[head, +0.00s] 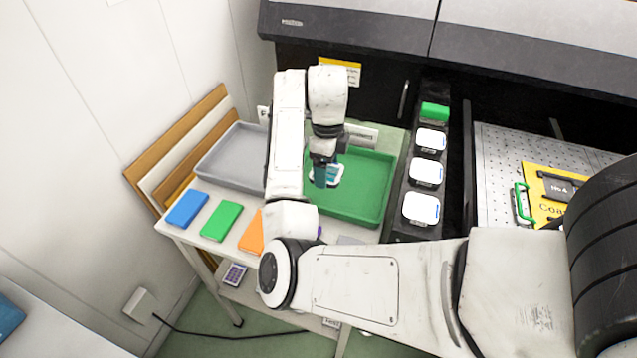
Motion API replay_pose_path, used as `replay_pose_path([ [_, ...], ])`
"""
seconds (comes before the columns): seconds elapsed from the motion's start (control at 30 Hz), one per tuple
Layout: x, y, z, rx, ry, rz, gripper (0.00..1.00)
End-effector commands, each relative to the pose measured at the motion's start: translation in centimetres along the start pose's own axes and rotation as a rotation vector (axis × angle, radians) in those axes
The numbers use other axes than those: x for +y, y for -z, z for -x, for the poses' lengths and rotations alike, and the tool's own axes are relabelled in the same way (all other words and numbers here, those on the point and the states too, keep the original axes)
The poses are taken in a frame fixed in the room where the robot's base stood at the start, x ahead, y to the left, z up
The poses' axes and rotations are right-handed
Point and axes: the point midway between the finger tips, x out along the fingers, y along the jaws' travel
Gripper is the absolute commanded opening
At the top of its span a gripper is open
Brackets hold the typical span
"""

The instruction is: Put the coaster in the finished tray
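A white coaster with a teal print (334,173) shows at my gripper's fingertips, over the left part of a green tray (372,215). My gripper (321,178) points down there, and its fingers hide part of the coaster. I cannot tell whether the fingers are shut on it, or whether it touches the tray floor. A grey tray (212,167) stands to the left, partly behind my arm, and its visible part is empty. No label tells which tray is the finished one.
Blue (187,208), green (221,221) and orange (252,232) blocks lie along the table's front edge. A black rack (404,230) with several white square-topped items stands right of the green tray. A perforated bed (500,150) with a yellow sign (545,190) lies farther right.

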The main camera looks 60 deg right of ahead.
Motion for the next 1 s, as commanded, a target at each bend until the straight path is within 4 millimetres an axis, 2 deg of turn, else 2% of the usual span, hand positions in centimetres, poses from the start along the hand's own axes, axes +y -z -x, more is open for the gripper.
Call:
replay_pose_path([
  [0.03,-0.5,-0.4,-1.6,0.005,0.0,0.001,0.42],
  [0.1,-0.9,-1.2,-2.5,0.003,0.0,0.0,0.42],
  [0.47,-1.9,-3.0,-4.3,0.0,-0.001,0.001,0.42],
  [0.67,-1.9,-2.9,-7.0,0.001,-0.001,0.002,0.42],
  [1.0,-1.9,-2.9,-7.4,0.0,0.0,0.0,0.42],
])
